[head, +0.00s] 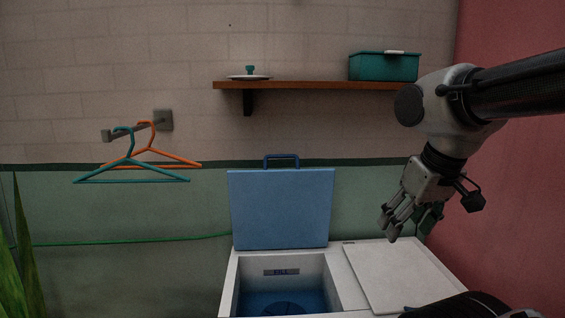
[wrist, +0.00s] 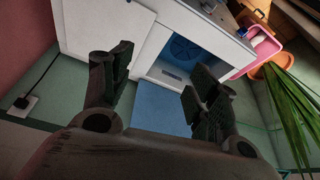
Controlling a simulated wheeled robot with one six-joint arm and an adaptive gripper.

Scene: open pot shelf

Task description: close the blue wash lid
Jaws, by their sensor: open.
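The blue wash lid (head: 281,208) stands open and upright at the back of the white washing machine (head: 335,297), with a dark blue handle (head: 281,160) on its top edge. The open blue tub (head: 285,300) shows below it. My gripper (head: 392,222) is open and empty, to the right of the lid, above the white second lid (head: 397,275), which is shut. In the wrist view my gripper (wrist: 155,90) shows its two fingers apart. The blue lid (wrist: 160,108) lies between and beyond them, and the tub (wrist: 187,52) shows past it.
A wooden shelf (head: 310,86) above holds a teal box (head: 383,67) and a white pot lid with a teal knob (head: 249,74). Teal and orange hangers (head: 131,170) hang at left. A green hose (head: 130,241) runs along the wall. A plant (wrist: 285,110) and pink basin (wrist: 262,50) show in the wrist view.

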